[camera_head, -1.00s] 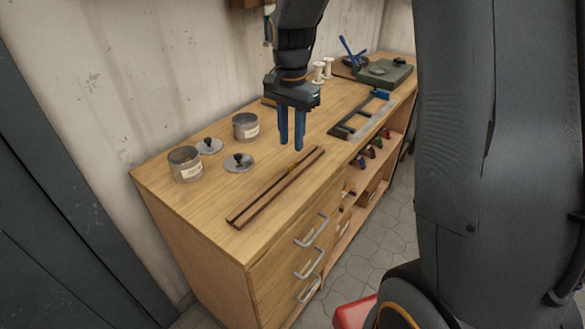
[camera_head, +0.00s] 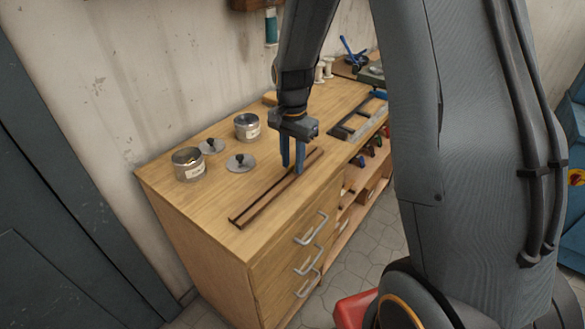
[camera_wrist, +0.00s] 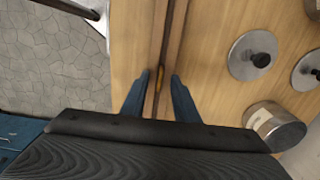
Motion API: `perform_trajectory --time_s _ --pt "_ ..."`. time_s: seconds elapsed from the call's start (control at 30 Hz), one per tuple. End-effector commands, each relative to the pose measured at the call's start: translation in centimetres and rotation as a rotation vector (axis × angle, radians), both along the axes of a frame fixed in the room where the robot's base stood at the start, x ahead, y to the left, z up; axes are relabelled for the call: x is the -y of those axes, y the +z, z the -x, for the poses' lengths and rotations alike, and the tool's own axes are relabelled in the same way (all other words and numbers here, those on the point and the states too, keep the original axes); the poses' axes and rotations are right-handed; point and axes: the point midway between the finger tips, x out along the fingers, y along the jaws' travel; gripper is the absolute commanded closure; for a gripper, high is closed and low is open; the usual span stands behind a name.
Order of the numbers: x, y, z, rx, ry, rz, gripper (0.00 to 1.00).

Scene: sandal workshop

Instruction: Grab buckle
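A small brass-coloured piece, likely the buckle (camera_wrist: 160,77), shows in the wrist view on the dark brown straps (camera_head: 263,202). The straps lie side by side along the workbench top near its front edge. My gripper (camera_head: 293,167) points down over the far part of the straps. In the wrist view its blue fingers (camera_wrist: 159,84) are apart, one on each side of the straps, with the brass piece between the tips. Nothing is visibly clamped. In the head view the fingers hide the brass piece. Whether the fingertips touch the bench is unclear.
Two metal tins (camera_head: 188,165) (camera_head: 247,127) and their black-knobbed lids (camera_head: 240,163) (camera_head: 211,146) stand on the left of the bench (camera_head: 200,208). A dark frame-like tool (camera_head: 352,122) lies to the right. Drawer handles (camera_head: 309,229) stick out in front.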

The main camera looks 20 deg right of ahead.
Motion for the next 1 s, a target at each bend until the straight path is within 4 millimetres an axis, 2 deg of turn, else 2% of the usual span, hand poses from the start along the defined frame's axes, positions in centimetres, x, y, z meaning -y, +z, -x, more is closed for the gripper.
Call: perform_trajectory --time_s 0.03,0.17,0.2,0.5,0.63,0.77,1.0 --pt "0.0 0.0 0.0 0.000 0.000 0.000 0.76" --pt "0.0 0.0 0.0 0.000 0.000 0.000 0.98" --pt "0.0 0.0 0.0 0.000 0.000 0.000 1.00" --pt "0.0 0.1 0.0 0.000 0.000 0.000 1.00" --pt "0.0 0.8 -0.1 0.001 0.000 0.000 1.00" --pt "0.0 2.5 -0.2 0.005 0.000 0.000 1.00" --pt "0.0 6.8 -0.2 0.004 0.000 0.001 1.00"
